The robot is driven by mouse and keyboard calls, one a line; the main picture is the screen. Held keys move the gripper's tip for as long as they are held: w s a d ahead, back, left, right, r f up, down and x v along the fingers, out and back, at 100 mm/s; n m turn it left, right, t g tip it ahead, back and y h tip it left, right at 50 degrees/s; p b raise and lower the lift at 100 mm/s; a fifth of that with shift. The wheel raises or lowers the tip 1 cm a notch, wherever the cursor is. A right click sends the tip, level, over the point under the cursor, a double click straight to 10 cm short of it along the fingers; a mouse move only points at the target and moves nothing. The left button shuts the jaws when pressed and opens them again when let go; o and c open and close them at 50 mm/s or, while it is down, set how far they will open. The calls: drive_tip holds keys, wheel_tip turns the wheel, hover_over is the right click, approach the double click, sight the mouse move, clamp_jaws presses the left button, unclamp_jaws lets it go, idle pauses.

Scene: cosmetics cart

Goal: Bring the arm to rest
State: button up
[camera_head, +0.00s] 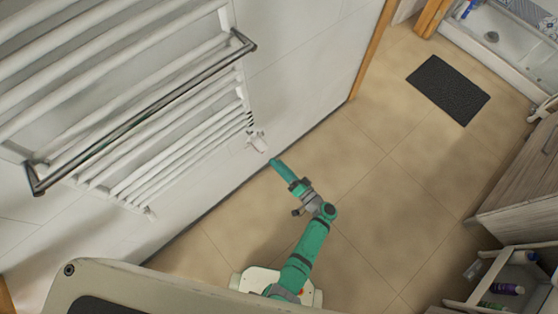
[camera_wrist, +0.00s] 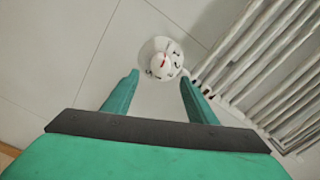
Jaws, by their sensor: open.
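My arm (camera_head: 307,250) is teal and reaches forward from my base toward the tiled wall. My gripper (camera_head: 274,162) is at its far end, low beside the towel radiator. In the wrist view my gripper (camera_wrist: 160,79) is open, with two teal fingers apart and nothing between them. A white radiator valve knob (camera_wrist: 162,60) with a red mark lies just beyond the fingertips. The knob also shows in the head view (camera_head: 258,141). I cannot tell whether the fingertips touch it.
A white towel radiator (camera_head: 170,140) with a metal rail (camera_head: 150,107) fills the left wall. A dark mat (camera_head: 448,90) lies on the tan floor. A cart (camera_head: 520,262) with several bottles stands at lower right. The middle floor is clear.

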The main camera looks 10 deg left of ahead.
drive_tip(key=s+d+f+m+g+h, duration=0.1)
drive_tip(key=s+f+h, duration=0.35)
drive_tip(key=s, duration=0.35)
drive_tip(key=s+d+f+g+h, duration=0.15)
drive_tip(key=s+f+h, duration=0.3)
drive_tip(key=s, duration=0.45)
drive_tip(key=s+d+r+h, duration=0.1)
drive_tip(key=s+d, duration=0.1)
drive_tip(key=s, duration=0.2)
drive_tip(key=s+d+r+n+t+h, duration=0.1)
drive_tip(key=s+r+t, duration=0.1)
drive_tip(key=r, duration=0.9)
drive_tip(key=s+d+r+n+t+h, duration=0.1)
drive_tip(key=s+r+t, duration=0.1)
drive_tip(key=r, duration=1)
drive_tip(key=s+d+r+n+t+h, duration=0.1)
drive_tip(key=s+r+t+h, duration=0.1)
drive_tip(key=r, duration=1)
drive_tip(key=shift+s+t, duration=0.45)
drive_tip(key=shift+s, duration=0.25)
